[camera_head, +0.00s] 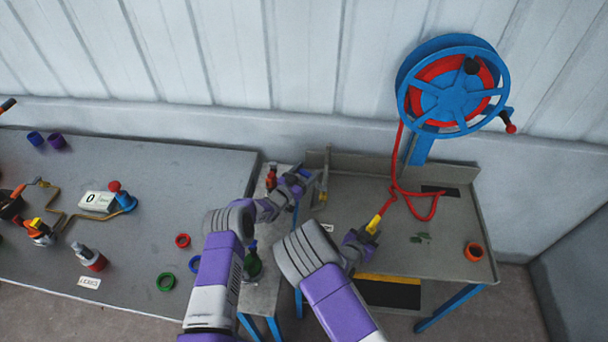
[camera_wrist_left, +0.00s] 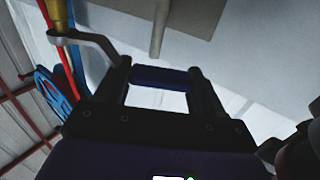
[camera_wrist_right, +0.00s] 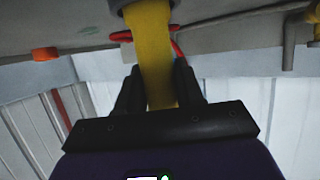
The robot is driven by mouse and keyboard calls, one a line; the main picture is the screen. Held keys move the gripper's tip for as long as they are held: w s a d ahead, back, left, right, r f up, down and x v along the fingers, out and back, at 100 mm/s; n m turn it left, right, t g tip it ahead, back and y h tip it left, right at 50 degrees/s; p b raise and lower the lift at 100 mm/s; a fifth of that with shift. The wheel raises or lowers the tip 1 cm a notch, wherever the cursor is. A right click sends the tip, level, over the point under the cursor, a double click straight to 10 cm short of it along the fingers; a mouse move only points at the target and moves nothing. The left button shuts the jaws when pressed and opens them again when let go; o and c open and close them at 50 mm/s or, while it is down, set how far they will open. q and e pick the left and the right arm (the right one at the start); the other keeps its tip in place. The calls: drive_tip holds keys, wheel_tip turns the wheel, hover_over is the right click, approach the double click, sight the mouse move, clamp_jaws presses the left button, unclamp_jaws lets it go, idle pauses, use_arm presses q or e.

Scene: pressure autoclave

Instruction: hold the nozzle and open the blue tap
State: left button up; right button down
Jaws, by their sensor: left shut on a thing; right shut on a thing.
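The yellow nozzle (camera_head: 374,224) is at the end of the red hose (camera_head: 397,160), above the near left part of the sink table. My right gripper (camera_head: 364,236) is shut on it. In the right wrist view the nozzle (camera_wrist_right: 155,50) passes between the two fingers (camera_wrist_right: 157,85). My left gripper (camera_head: 300,177) is at the tap, by the table's left edge. In the left wrist view the blue tap handle (camera_wrist_left: 165,77) lies between its fingers (camera_wrist_left: 160,88), joined to a grey metal lever (camera_wrist_left: 90,42). In the head view the gripper mostly hides the handle.
The blue hose reel (camera_head: 445,85) hangs on the wall. An orange ring (camera_head: 474,252) lies on the sink table (camera_head: 450,190). A grey bench (camera_head: 130,160) with several tools and rings stands left. A narrow side table with bottles (camera_head: 252,262) sits near my left arm.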

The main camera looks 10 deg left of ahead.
sight(306, 173)
use_arm(q)
drive_tip(key=shift+r, duration=0.15)
drive_tip(key=o, duration=1.4)
drive_tip(key=shift+o, duration=0.2)
wheel_tip(306, 173, up, 10)
